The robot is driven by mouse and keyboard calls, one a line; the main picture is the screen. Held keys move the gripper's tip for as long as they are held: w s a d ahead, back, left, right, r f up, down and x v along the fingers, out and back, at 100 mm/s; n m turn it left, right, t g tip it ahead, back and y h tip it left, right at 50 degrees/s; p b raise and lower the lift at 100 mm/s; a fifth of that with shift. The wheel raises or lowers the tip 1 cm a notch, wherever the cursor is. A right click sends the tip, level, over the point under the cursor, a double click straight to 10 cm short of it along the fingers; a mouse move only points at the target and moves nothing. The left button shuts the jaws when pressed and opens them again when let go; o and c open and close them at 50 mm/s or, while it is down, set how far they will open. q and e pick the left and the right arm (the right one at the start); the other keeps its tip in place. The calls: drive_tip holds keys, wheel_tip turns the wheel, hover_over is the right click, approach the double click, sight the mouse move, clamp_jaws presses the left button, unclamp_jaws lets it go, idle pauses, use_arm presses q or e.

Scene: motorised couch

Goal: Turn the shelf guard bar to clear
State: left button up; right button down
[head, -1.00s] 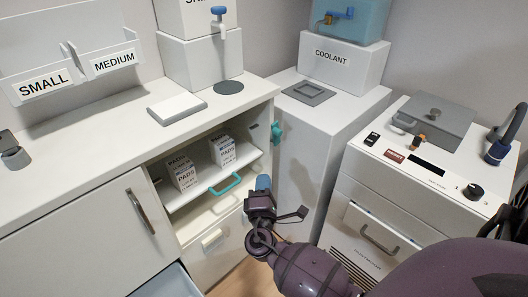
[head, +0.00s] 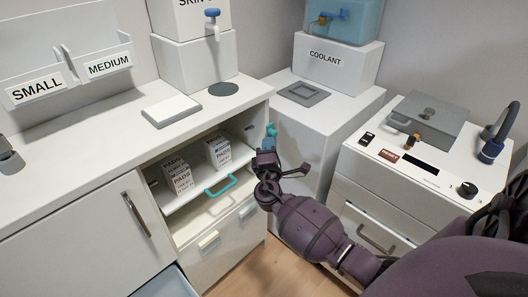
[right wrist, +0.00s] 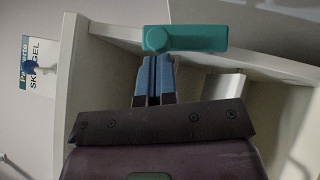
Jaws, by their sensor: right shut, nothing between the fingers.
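A teal turn piece (head: 271,129), apparently part of the shelf guard bar, sits at the right front edge of the open cabinet. In the right wrist view the teal piece (right wrist: 185,38) is a rounded block with an arm lying level to the right. My right gripper (head: 268,144) is just below it in the head view. Its blue fingers (right wrist: 154,78) are shut and empty, with their tips close under the teal block's left part; I cannot tell if they touch. My left gripper is not in view.
A white cabinet (head: 310,125) with the COOLANT box stands close on the right. A control unit (head: 390,180) stands farther right. Floor (head: 262,262) shows below.

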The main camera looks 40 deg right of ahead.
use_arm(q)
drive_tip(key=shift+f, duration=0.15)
use_arm(e)
drive_tip(key=shift+d, duration=0.15)
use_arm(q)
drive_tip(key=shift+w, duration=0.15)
use_arm(e)
drive_tip(key=shift+w+d+r+m+p, duration=0.1)
drive_tip(key=shift+d+r+m+p, duration=0.2)
drive_tip(key=shift+d+r+p, duration=0.15)
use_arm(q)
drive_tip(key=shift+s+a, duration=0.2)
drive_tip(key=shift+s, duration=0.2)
use_arm(e)
drive_tip(key=shift+d+r+g, duration=0.2)
drive_tip(key=shift+d+g, duration=0.2)
drive_tip(key=shift+d, duration=0.05)
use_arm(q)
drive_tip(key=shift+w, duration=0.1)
